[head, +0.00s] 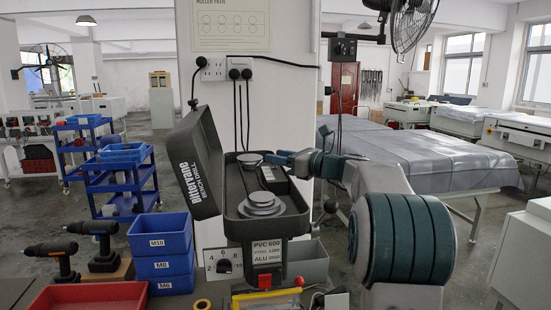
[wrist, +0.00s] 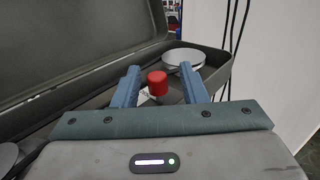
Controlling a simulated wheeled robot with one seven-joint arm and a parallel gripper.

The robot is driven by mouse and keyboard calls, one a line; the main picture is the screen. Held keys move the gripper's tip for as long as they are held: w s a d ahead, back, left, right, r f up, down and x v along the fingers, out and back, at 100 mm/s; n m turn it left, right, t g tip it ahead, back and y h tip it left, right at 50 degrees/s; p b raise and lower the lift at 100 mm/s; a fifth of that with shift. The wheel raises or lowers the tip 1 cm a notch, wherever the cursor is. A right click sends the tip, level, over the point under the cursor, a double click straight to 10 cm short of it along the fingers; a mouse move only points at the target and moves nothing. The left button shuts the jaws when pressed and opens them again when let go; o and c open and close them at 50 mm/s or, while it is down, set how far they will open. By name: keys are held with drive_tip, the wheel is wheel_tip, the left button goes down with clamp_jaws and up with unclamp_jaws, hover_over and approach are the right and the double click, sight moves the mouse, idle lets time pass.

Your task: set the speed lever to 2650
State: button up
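The bench drill's belt housing (head: 268,224) stands open, with its dark lid (head: 193,165) raised at the left. A red cylindrical knob (wrist: 157,83), which looks like the speed lever's end, shows in the wrist view; I cannot make it out in the head view. My gripper (head: 275,158) is above the back of the housing. In the wrist view my gripper (wrist: 159,78) is open, and the knob appears between the two blue fingers, apart from both. Its depth relative to the fingertips is unclear. The speed plate (head: 268,249) on the housing front lists PVC, STEEL and ALU; its small figures are hard to read.
A front pulley (head: 262,204) and a back pulley (head: 250,158) sit in the housing; a pulley (wrist: 183,58) is just beyond the knob. A numbered dial (head: 223,264) is below. Blue bins (head: 162,256) and a red tray (head: 95,298) stand left. A white pillar (head: 223,95) rises behind.

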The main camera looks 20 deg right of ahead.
drive_tip(key=b+v, duration=0.2)
drive_tip(key=v, duration=1)
drive_tip(key=shift+d, duration=0.1)
